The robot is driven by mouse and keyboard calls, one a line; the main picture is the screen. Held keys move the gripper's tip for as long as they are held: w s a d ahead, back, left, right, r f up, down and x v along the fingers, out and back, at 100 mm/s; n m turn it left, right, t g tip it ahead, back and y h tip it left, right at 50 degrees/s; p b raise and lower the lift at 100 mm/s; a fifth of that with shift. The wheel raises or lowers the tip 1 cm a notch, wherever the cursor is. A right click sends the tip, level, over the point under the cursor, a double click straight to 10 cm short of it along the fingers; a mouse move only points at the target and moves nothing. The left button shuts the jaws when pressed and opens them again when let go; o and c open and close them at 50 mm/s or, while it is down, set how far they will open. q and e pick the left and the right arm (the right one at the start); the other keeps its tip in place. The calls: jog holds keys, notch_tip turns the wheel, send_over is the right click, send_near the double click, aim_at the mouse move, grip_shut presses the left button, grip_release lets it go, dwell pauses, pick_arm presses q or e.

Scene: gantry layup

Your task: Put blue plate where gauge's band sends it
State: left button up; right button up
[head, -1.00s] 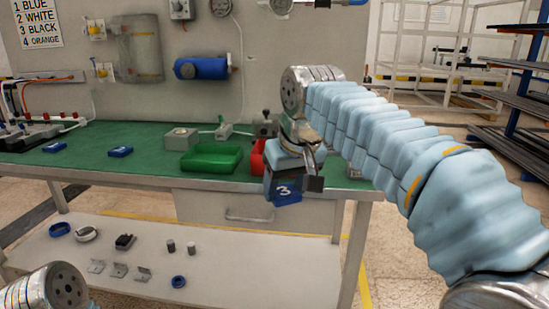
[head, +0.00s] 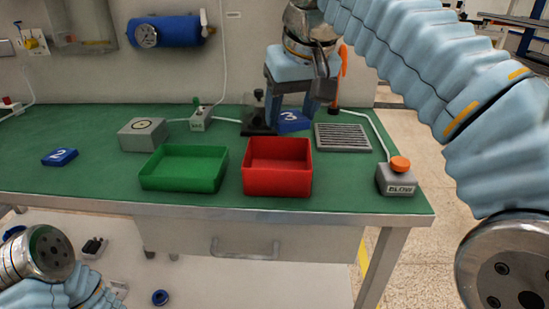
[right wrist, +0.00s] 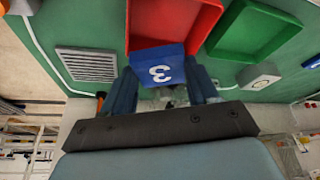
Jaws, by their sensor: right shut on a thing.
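The blue plate (head: 293,123), marked with a white 3, is held in my right gripper (head: 291,108), which is shut on it. In the head view it shows just behind the red tray (head: 277,182). In the right wrist view the plate (right wrist: 158,68) sits between the fingers and overlaps the red tray's edge (right wrist: 205,28). I cannot tell its exact height above the table. A round gauge (head: 147,36) is on the blue wall cylinder (head: 176,30); its needle and bands are too small to read. My left gripper is out of view.
A green tray (head: 184,184) stands left of the red one. A slatted grey grate (head: 342,138) and a BLOW button box (head: 397,178) are to the right. A second blue plate (head: 60,157), marked 2, and a grey block (head: 143,134) lie on the left.

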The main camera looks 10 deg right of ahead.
aim_at(293, 130)
jog(key=shift+f+b, duration=0.4)
jog(key=shift+f, duration=2.3)
jog(key=o, duration=1.1)
jog(key=shift+s, duration=0.1)
jog(key=v, duration=1.3)
jog(key=shift+r+p, duration=0.4)
jog(key=shift+r, duration=0.05)
